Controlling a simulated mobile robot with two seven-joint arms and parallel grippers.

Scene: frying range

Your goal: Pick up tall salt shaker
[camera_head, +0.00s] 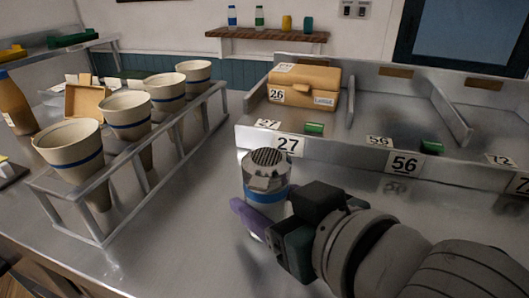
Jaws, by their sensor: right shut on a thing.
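The tall salt shaker (267,171) has a grey perforated metal top and a pale body with a blue band. It stands about upright in the middle of the view, over the steel counter. My right gripper (264,218) comes in from the lower right and is shut on the shaker's lower body. One purple-tipped finger shows at the shaker's left side. The gripper hides part of the shaker's right side and base, so I cannot tell if the base touches the counter. My left gripper is not in view.
A metal rack (150,160) with several paper cones stands at left. Behind the shaker is a partitioned metal tray (345,146) with number cards and a tan box (318,82). A brown bottle (14,105) stands far left. Steel counter (165,238) is clear left of the shaker.

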